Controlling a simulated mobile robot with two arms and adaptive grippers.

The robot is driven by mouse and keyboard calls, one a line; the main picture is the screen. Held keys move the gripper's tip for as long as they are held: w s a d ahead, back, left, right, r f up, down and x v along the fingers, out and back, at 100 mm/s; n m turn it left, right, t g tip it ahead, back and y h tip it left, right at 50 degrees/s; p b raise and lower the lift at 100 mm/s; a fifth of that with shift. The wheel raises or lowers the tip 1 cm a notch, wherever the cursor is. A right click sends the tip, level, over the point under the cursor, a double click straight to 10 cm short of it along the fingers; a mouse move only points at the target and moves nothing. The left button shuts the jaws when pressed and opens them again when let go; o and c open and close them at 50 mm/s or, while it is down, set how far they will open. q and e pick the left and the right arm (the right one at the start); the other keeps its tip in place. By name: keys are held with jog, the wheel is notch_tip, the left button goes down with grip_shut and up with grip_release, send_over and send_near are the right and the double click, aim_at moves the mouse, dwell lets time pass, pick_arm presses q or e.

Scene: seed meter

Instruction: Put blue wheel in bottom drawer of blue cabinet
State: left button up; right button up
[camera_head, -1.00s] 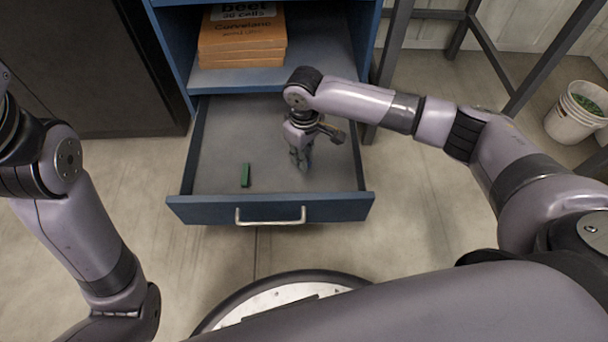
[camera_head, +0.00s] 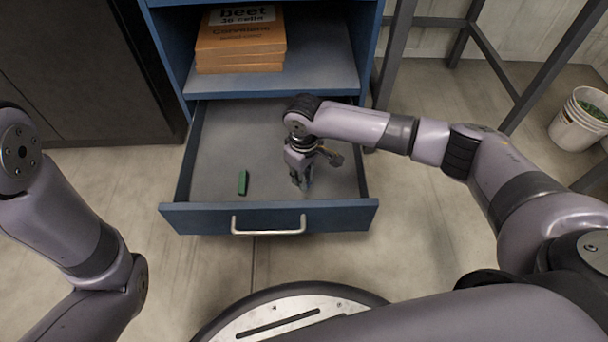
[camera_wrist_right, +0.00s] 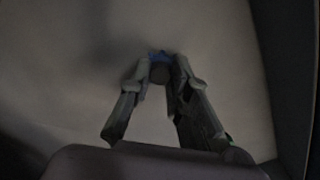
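The blue cabinet (camera_head: 170,40) stands at the top with its bottom drawer (camera_head: 215,160) pulled open. My right gripper (camera_head: 301,184) points down inside the drawer, in its right half. In the dark right wrist view, the fingertips of my right gripper (camera_wrist_right: 161,72) close on both sides of a small round piece with a blue edge, which looks like the blue wheel (camera_wrist_right: 160,57). Most of it is hidden by the fingers. I cannot tell whether it touches the drawer floor. My left arm shows at the left, but its gripper is out of view.
A small green block (camera_head: 243,183) lies in the drawer, left of my right gripper. Orange boxes (camera_head: 240,45) are stacked on the shelf above. A dark cabinet (camera_head: 80,70) stands at the left. A white bucket (camera_head: 578,120) and grey table legs (camera_head: 400,50) are at the right.

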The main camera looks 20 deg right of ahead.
jog(key=o, duration=0.4)
jog(key=shift+r, duration=0.1)
